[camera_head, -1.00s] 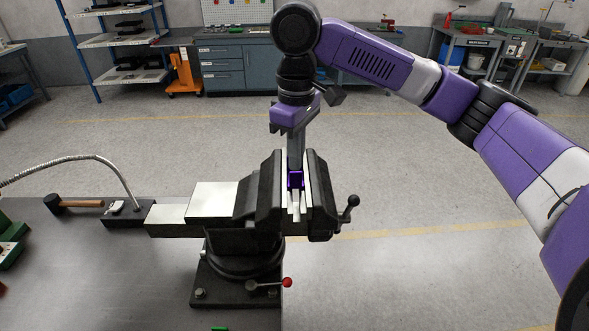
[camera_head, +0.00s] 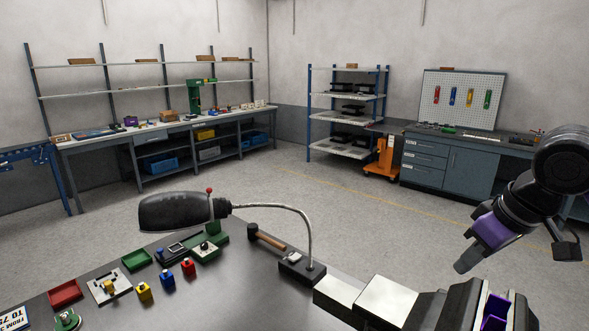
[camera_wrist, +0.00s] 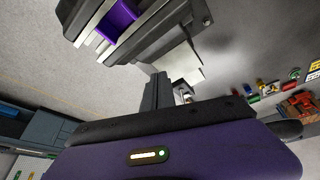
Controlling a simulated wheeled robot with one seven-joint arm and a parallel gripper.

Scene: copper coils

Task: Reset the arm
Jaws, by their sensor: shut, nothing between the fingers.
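My gripper (camera_head: 466,264) hangs shut and empty at the right of the head view, above and apart from the vise. Its dark fingers (camera_wrist: 158,92) also show in the wrist view, with nothing between them. The dark vise (camera_head: 455,304) is cut off by the bottom edge of the head view. A purple piece (camera_head: 496,311) sits between its jaws. The wrist view shows the vise (camera_wrist: 165,33) and the purple piece (camera_wrist: 116,18) at the top, clear of the fingers.
The workbench (camera_head: 225,290) carries a black lamp (camera_head: 172,212) on a bent neck, a hammer (camera_head: 268,240), a red tray (camera_head: 65,294), a green tray (camera_head: 137,260) and several small coloured blocks. Shelves and cabinets stand far back across open floor.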

